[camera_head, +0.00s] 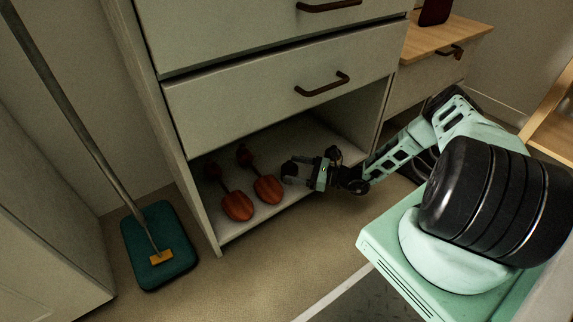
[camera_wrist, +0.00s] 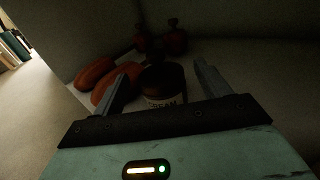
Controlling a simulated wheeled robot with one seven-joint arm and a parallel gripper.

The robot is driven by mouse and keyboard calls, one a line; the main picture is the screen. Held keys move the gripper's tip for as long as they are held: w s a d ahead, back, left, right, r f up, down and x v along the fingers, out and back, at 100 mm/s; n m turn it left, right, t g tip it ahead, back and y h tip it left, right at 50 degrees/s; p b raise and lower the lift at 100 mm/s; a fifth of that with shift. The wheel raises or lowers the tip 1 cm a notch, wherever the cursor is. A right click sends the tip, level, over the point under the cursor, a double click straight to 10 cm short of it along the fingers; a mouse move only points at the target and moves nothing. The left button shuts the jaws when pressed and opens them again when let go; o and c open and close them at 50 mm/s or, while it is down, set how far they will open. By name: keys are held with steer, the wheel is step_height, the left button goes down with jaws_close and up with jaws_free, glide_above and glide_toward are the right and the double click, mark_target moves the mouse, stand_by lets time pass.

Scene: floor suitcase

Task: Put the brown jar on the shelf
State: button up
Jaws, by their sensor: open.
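A dark brown jar (camera_wrist: 165,82) with a pale label reading "CREAM" stands upright between the two fingers of my gripper (camera_wrist: 160,72) in the wrist view. The fingers are apart, one on each side of the jar; I cannot tell whether either touches it. In the head view my gripper (camera_head: 290,171) reaches into the open lower compartment of the cabinet (camera_head: 205,205), low over its floor. I cannot make out the jar clearly there. The compartment floor serves as a low shelf board.
A teal mop (camera_head: 160,245) leans at the left. A wooden surface (camera_head: 440,38) stands at the right.

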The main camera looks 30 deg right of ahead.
steer(key=p+v, duration=0.2)
steer(key=v, duration=0.6)
stand_by(0.4)
